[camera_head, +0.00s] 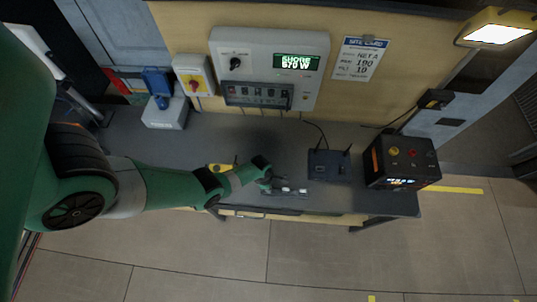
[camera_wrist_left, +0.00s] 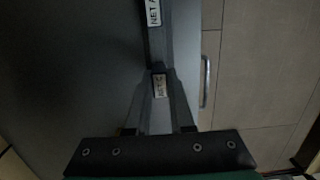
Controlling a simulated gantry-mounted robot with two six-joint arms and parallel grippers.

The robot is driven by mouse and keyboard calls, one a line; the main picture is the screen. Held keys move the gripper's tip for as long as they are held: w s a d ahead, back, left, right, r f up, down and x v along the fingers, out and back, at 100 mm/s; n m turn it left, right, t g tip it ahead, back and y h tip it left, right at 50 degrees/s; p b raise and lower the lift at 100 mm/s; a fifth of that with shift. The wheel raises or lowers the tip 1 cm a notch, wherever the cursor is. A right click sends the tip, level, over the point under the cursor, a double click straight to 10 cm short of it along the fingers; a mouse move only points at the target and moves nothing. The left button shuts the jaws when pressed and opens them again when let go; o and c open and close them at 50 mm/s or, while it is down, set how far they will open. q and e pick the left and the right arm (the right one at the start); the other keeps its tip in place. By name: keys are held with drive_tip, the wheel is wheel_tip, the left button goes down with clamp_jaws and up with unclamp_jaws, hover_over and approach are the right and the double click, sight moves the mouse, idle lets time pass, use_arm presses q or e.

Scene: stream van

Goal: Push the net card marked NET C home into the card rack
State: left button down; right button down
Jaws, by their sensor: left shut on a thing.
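My left gripper (camera_head: 272,187) reaches over the dark bench from the left. In the left wrist view its fingers (camera_wrist_left: 159,85) are shut on a card with a small white label (camera_wrist_left: 160,86). The label looks like NET C but is dim and small. The held card lines up with the dark card rack (camera_wrist_left: 183,45). A second card (camera_wrist_left: 153,12), whose label starts NET A, sits further along the rack. In the head view small white pieces (camera_head: 302,190) show beside the gripper at the rack. How deep the held card sits cannot be told. My right gripper is not in view.
A black router with antennas (camera_head: 328,166) and a black box with buttons (camera_head: 400,161) stand to the right on the bench. A yellow item (camera_head: 219,168) lies behind the arm. The wall panel (camera_head: 268,68) hangs behind. The bench's front edge is close to the gripper.

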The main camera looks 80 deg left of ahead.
use_arm(q)
drive_tip(key=shift+f+b, duration=0.6)
drive_tip(key=shift+f, duration=0.15)
drive_tip(key=c, duration=0.7)
unclamp_jaws()
drive_tip(key=shift+r, duration=0.1)
wheel_tip(320, 180, up, 12)
drive_tip(key=s+p, duration=0.1)
drive_tip(key=p, duration=1.1)
drive_tip(key=shift+a+f, duration=0.2)
drive_tip(key=shift+a, duration=0.05)
drive_tip(key=shift+s, duration=0.15)
